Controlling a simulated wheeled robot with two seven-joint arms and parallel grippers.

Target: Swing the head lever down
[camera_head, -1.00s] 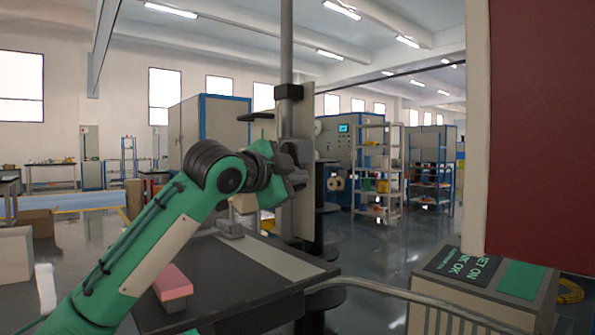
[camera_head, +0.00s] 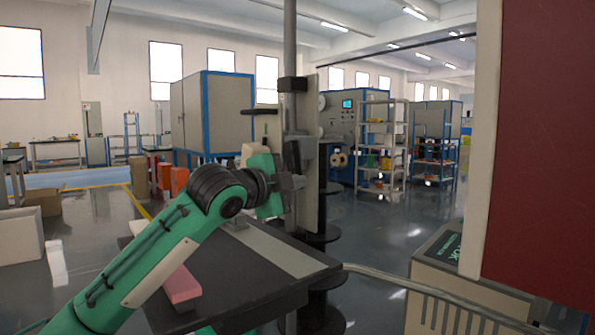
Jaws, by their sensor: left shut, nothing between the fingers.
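A grey upright post (camera_head: 291,38) with a black collar (camera_head: 292,84) stands behind the table and carries a flat grey plate (camera_head: 308,100). A short black bar (camera_head: 259,112) sticks out to the left from this head, roughly level; it looks like the lever, but I cannot be sure. A dark upright piece (camera_head: 292,156) is on the plate lower down. My left gripper (camera_head: 298,183) is shut and empty, in front of the plate's lower part and below the bar. I cannot tell whether it touches the plate. My right gripper is not in view.
The dark table (camera_head: 262,270) below my left arm holds a pink-topped block (camera_head: 182,284). A grey machine box (camera_head: 440,266) and a curved pale pipe (camera_head: 385,283) are at right. A dark red panel (camera_head: 548,140) blocks the far right. Open floor lies behind.

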